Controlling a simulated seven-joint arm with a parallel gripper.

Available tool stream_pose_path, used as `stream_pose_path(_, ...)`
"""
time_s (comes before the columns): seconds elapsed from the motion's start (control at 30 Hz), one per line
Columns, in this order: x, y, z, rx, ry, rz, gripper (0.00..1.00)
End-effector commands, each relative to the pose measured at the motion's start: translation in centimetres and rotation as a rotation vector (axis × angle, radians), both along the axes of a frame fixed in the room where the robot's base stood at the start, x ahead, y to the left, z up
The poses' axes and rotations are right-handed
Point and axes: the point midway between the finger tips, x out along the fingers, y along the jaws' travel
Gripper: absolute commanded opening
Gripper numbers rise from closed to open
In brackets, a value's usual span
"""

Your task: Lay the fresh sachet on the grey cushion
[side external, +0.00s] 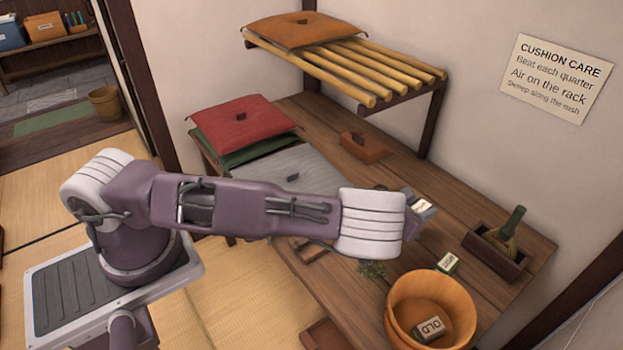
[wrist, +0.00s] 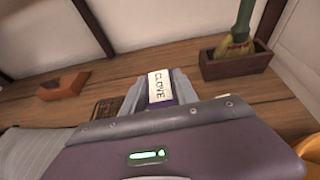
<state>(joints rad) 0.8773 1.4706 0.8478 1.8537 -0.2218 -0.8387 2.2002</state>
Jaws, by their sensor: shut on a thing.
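My gripper (side external: 420,204) is shut on a small sachet with a white label reading CLOVE (wrist: 158,85), which sits between the two fingers in the wrist view. In the side view the sachet is a small pale piece at the gripper's end, above the table. The grey cushion (side external: 275,165) lies flat on the table to the left of my gripper, with a small dark tuft in its middle. My arm hides its near edge. Its edge also shows at the lower left of the wrist view (wrist: 25,150).
A red cushion (side external: 242,122) lies on a green one (side external: 262,148) beside the grey cushion. A slatted rack (side external: 365,75) overhangs behind. An orange bucket (side external: 400,312) holds an OLD sachet (side external: 430,328); another labelled sachet (side external: 447,263) lies nearby. A brush box (side external: 490,255) stands right.

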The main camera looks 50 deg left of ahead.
Motion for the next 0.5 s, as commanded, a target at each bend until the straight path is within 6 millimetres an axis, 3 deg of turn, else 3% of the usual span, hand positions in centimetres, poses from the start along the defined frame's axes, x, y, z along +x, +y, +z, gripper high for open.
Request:
stream_pose_path(0.17,-3.0,7.8,0.6,0.002,0.000,0.262,0.00)
stream_pose_path(0.27,-6.0,12.9,1.3,0.002,0.000,0.447,0.00)
stream_pose_path(0.4,-11.8,19.7,3.0,0.000,-0.002,0.733,0.00)
stream_pose_path(0.5,-16.1,23.2,4.1,-0.001,-0.003,0.909,0.00)
